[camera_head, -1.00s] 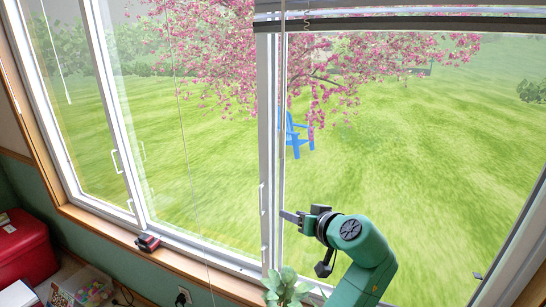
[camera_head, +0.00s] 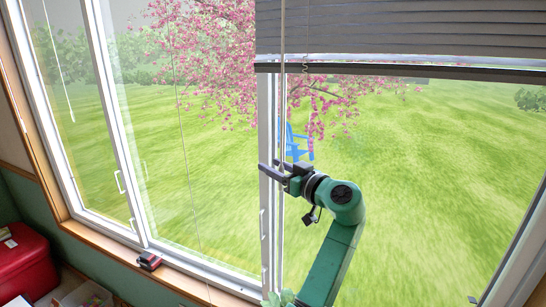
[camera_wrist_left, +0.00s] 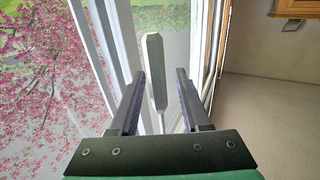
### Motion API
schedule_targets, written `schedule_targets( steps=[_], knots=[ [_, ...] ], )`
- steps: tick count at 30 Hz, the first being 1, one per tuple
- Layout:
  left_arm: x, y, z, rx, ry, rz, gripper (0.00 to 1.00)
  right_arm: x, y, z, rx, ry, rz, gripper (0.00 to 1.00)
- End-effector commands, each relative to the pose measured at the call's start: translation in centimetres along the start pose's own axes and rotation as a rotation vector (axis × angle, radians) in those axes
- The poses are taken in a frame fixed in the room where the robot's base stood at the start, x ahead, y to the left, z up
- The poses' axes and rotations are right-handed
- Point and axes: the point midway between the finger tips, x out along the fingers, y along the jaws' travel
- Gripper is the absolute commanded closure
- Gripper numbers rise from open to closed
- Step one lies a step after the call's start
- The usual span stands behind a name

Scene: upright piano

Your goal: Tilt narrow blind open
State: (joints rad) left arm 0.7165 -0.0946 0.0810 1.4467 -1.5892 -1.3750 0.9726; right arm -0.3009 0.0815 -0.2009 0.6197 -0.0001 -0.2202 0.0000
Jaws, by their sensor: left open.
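A grey slatted blind (camera_head: 400,32) hangs across the top of the right window in the head view, raised so that most of the glass is bare. A thin pale tilt wand (camera_head: 282,90) hangs at its left side in front of the window post. My left gripper (camera_head: 269,166) is open by the wand's lower part. In the left wrist view, the faceted end of the wand (camera_wrist_left: 154,62) shows between the two open fingers (camera_wrist_left: 160,88); I cannot tell whether they touch it. My right gripper is not in view.
A white window post (camera_head: 267,230) stands right behind the left gripper. Another wand (camera_head: 57,65) and a thin cord (camera_head: 183,130) hang at the left windows. A small red item (camera_head: 149,261) lies on the sill; a red box (camera_head: 22,262) stands lower left.

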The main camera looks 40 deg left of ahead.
Motion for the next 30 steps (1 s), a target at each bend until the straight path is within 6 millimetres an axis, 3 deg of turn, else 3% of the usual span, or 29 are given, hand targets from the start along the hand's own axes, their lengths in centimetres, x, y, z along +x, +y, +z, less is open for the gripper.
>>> schedule_targets(
  steps=[8,11,12,22,30],
  knots=[
    [0.5,0.0,0.1,-0.001,-0.001,0.001,0.53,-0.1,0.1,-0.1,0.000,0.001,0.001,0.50],
    [0.5,0.0,0.1,-0.001,-0.001,0.001,0.84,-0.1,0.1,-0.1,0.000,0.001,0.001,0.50],
    [0.5,0.0,0.1,-0.001,-0.001,0.001,0.99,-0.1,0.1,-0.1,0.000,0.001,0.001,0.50],
    [0.5,0.0,0.2,0.000,0.000,0.012,1.00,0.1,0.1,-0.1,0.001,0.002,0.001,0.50],
    [0.4,0.3,0.3,-0.006,0.002,0.111,1.00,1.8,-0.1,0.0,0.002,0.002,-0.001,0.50]
  ],
)
